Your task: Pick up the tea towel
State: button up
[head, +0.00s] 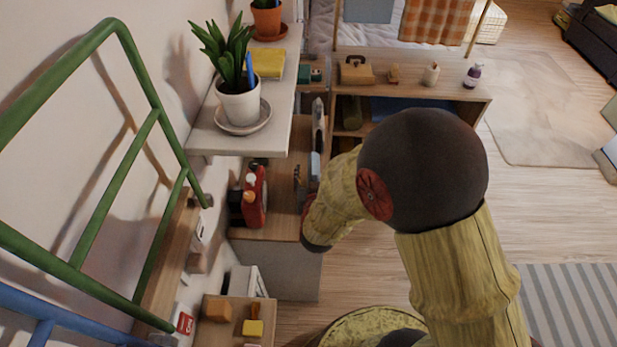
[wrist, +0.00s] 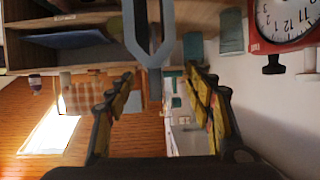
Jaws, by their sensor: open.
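An orange checkered cloth (head: 437,20), which looks like the tea towel, hangs at the top of the head view beside a plain blue-grey cloth (head: 368,10). A checkered cloth also shows in the wrist view (wrist: 78,98), far off at left and upside down. I cannot tell for certain which cloth is the tea towel. My gripper (wrist: 160,76) is open, its two yellow-and-black fingers apart and holding nothing. A grey-blue forked object (wrist: 150,45) shows beyond the fingertips; whether it touches them is unclear. In the head view my arm hides most of the gripper.
A red clock (head: 255,197) stands on the low wooden shelf left of my arm; its face shows in the wrist view (wrist: 287,20). A white shelf (head: 205,137) with a potted plant (head: 238,95) overhangs it. A wooden unit (head: 460,92) holds small items. The floor at right is open.

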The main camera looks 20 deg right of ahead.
jog(key=shift+d+f, duration=0.2)
jog(key=shift+d, duration=0.05)
jog(key=shift+w+d+f+h, duration=0.1)
jog(key=shift+w+f+h, duration=0.1)
jog(key=shift+w+h, duration=0.1)
jog(key=b+x, duration=0.3)
jog(key=x, duration=0.3)
jog(key=shift+w, duration=0.45)
jog(key=shift+c, duration=1.2)
jog(key=c, duration=1)
